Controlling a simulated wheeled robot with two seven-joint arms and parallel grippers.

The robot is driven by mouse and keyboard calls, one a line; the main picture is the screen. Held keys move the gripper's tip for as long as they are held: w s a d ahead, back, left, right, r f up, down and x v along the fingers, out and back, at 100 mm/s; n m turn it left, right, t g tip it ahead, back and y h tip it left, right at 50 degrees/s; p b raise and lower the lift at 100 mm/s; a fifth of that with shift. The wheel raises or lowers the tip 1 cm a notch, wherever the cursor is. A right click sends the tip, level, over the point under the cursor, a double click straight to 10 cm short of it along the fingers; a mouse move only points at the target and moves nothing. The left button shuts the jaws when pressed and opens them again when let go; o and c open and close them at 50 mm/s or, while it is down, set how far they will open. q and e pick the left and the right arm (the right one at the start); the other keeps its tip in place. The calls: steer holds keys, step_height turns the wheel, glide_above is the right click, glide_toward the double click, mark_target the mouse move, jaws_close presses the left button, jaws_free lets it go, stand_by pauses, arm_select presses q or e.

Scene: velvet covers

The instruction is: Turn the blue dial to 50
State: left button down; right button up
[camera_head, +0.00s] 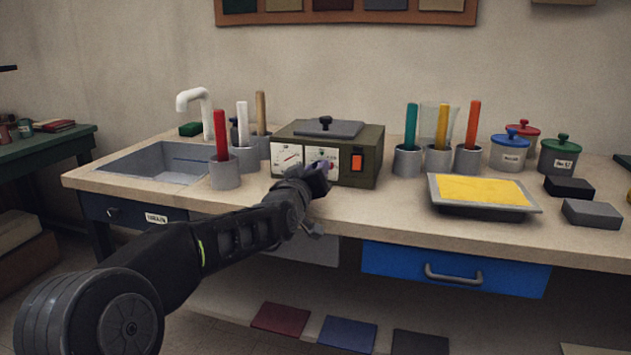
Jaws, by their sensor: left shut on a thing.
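An olive-green control box (367,165) stands on the worktop at the back, right of the sink. Its front has a white gauge (287,158) with a red needle, a second white panel (322,156) with small markings, and an orange switch (357,161). My left gripper (321,171) reaches in from the lower left and is shut at the second panel, on the blue dial there. The gripper hides most or all of the dial, so its setting is not readable. My right gripper is not in view.
Grey cups with coloured sticks (224,172) stand left of the box, and more cups (407,160) stand right of it. A grey tray with a yellow surface (482,190) sits at front right. Lidded pots (509,152) and dark blocks (592,213) are farther right.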

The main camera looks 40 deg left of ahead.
arm_select(q)
steer(key=shift+n, duration=0.3)
steer(key=c, duration=1.1)
jaws_free()
steer(key=v, duration=0.7)
steer(key=shift+s+d, duration=0.15)
steer(key=shift+s, duration=0.25)
